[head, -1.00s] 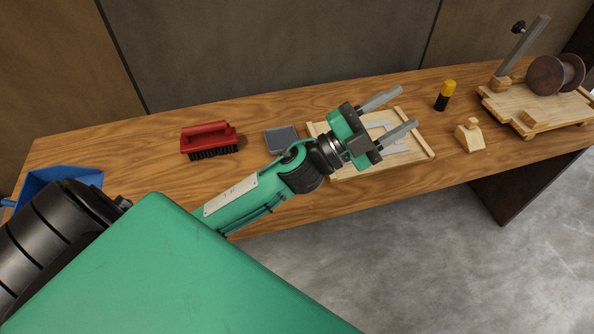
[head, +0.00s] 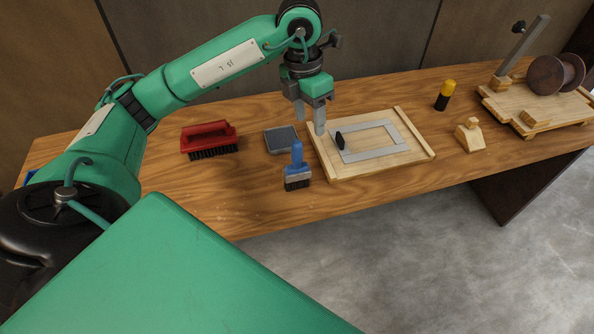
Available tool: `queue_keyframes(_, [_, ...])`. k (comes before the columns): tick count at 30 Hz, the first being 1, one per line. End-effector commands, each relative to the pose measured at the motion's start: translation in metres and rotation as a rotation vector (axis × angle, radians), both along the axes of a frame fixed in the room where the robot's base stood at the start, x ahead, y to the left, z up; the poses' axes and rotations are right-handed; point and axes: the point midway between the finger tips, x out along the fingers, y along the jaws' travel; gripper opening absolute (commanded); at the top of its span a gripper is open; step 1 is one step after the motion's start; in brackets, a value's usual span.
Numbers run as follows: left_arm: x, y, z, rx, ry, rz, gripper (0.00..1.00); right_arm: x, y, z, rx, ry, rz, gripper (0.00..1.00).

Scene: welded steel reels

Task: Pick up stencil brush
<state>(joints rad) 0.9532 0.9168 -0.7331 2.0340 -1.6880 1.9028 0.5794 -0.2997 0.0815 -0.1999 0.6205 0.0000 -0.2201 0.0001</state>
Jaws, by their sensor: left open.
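A brush with a blue handle (head: 297,155) and a dark bristle end stands on the wooden table, left of the stencil board. A short yellow-and-black cylinder (head: 445,95) stands further right; I cannot tell whether it is a brush. My left gripper (head: 310,119) is open and points down, with nothing between its fingers. It hangs above the table near the board's left edge, higher in the picture than the blue-handled brush and apart from it. My right gripper is not in view.
The wooden board (head: 412,152) carries a grey stencil frame (head: 365,152) with a black knob. A grey pad (head: 280,139), a red scrub brush (head: 209,138), a wooden block (head: 470,136) and a reel stand (head: 540,106) are also on the table. The front left tabletop is clear.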

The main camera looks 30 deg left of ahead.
Motion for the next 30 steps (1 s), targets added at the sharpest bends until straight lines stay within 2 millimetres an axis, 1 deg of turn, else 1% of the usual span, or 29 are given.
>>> queue_keyframes(1, [0.001, 0.013, 0.005, 0.052, -0.001, 0.021, 0.51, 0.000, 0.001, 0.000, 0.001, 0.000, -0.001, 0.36])
queue_keyframes(3, [0.002, 0.025, 0.009, 0.102, -0.001, 0.042, 0.51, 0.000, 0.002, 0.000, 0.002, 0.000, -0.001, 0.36])
queue_keyframes(6, [0.002, 0.033, 0.007, 0.133, 0.004, 0.058, 0.51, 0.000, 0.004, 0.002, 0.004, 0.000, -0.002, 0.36])
queue_keyframes(8, [0.002, 0.034, 0.000, 0.138, 0.007, 0.060, 0.51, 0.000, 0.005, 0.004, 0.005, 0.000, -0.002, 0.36])
queue_keyframes(15, [0.001, 0.033, -0.045, 0.136, 0.009, 0.057, 0.51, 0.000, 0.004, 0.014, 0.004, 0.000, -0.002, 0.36])
queue_keyframes(18, [0.001, 0.033, -0.061, 0.134, 0.008, 0.057, 0.51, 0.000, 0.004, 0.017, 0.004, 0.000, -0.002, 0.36])
queue_keyframes(21, [0.001, 0.033, -0.070, 0.134, 0.006, 0.056, 0.51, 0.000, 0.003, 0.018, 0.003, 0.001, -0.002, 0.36])
queue_keyframes(25, [0.002, 0.032, -0.076, 0.133, 0.004, 0.056, 0.51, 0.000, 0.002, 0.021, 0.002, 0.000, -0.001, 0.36])
queue_keyframes(27, [0.002, 0.032, -0.081, 0.133, 0.007, 0.055, 0.51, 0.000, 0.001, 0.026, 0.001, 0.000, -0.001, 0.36])
queue_keyframes(30, [0.002, 0.032, -0.095, 0.133, 0.010, 0.057, 0.51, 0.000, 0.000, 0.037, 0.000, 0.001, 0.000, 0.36])
